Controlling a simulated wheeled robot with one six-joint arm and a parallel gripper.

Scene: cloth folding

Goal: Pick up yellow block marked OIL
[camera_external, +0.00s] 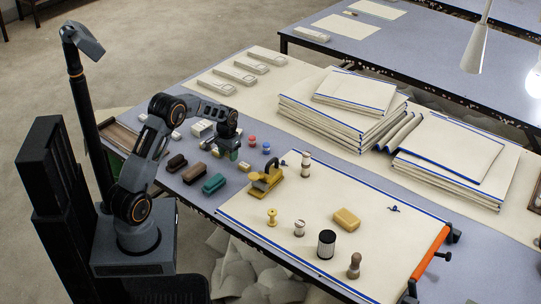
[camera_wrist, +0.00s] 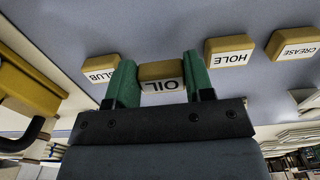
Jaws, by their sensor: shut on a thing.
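The yellow block marked OIL (camera_wrist: 161,78) sits between the two green fingers of my gripper (camera_wrist: 161,82) in the wrist view. Its white label face is turned to the camera and reads upside down. The fingers are closed on its two sides. In the external view my gripper (camera_external: 231,153) is low over the grey-blue table, and the block is too small there to make out clearly. I cannot tell whether the block touches the table.
Yellow blocks marked SLUB (camera_wrist: 102,68), HOLE (camera_wrist: 229,51) and CREASE (camera_wrist: 292,44) stand beside the held one. A yellow tool (camera_external: 265,178) is close to my gripper. Red and blue pieces, dark and green brushes (camera_external: 214,184) and cloth stacks (camera_external: 340,110) surround the area.

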